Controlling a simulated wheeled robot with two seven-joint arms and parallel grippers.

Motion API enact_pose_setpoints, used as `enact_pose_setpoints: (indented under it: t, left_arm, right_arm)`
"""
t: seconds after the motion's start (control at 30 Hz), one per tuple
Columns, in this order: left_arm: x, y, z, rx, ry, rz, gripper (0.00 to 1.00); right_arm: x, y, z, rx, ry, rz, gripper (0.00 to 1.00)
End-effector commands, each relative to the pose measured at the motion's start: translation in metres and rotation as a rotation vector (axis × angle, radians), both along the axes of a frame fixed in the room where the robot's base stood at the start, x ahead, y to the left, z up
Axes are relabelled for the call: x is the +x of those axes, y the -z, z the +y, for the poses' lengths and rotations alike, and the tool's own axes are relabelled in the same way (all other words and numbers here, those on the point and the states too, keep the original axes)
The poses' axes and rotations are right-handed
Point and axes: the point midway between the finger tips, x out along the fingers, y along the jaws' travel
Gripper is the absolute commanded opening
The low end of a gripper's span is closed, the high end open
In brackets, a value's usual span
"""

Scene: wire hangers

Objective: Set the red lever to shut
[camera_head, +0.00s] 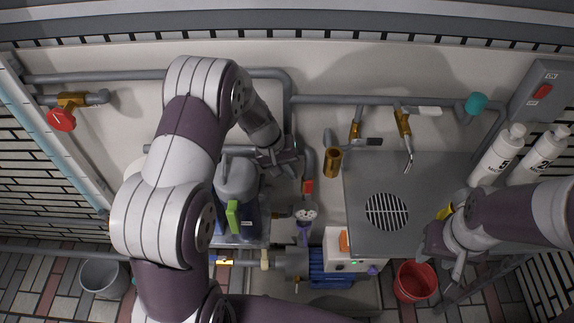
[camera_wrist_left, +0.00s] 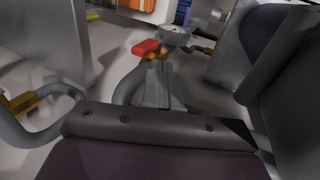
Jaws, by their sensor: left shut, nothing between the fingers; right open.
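The red lever (camera_head: 308,186) sits on a brass valve on the pipe just above a round gauge (camera_head: 306,214). In the left wrist view the red lever (camera_wrist_left: 146,47) lies just beyond my fingertips, with the gauge (camera_wrist_left: 174,35) behind it. My left gripper (camera_head: 292,170) is shut and empty, up and left of the lever; its closed fingers show in the left wrist view (camera_wrist_left: 160,84). I cannot tell whether they touch the lever. My right gripper (camera_head: 452,262) is open and empty at the lower right, away from the lever.
A metal sink top (camera_head: 400,245) with a drain grate stands right of the lever. A brass cup-shaped fitting (camera_head: 332,162) is close by. A red round handle (camera_head: 61,118) is far left; a red bucket (camera_head: 415,281) is below.

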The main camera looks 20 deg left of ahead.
Motion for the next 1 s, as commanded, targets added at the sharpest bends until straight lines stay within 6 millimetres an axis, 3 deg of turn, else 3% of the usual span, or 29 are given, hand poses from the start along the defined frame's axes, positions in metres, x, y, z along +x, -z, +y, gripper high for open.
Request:
enact_pose_setpoints:
  t: [0.1, 0.33, 1.0]
  left_arm:
    - [0.002, 0.022, -0.008, 0.000, 0.001, 0.003, 0.00]
    - [0.005, 0.043, -0.016, 0.000, -0.001, 0.000, 0.00]
    - [0.006, 0.043, -0.021, 0.000, 0.001, -0.001, 0.00]
  right_arm:
    - [0.000, 0.003, 0.000, 0.000, 0.000, 0.000, 0.43]
    - [0.000, 0.004, 0.000, 0.000, 0.000, 0.000, 0.43]
    - [0.000, 0.005, 0.000, 0.000, 0.000, 0.000, 0.43]
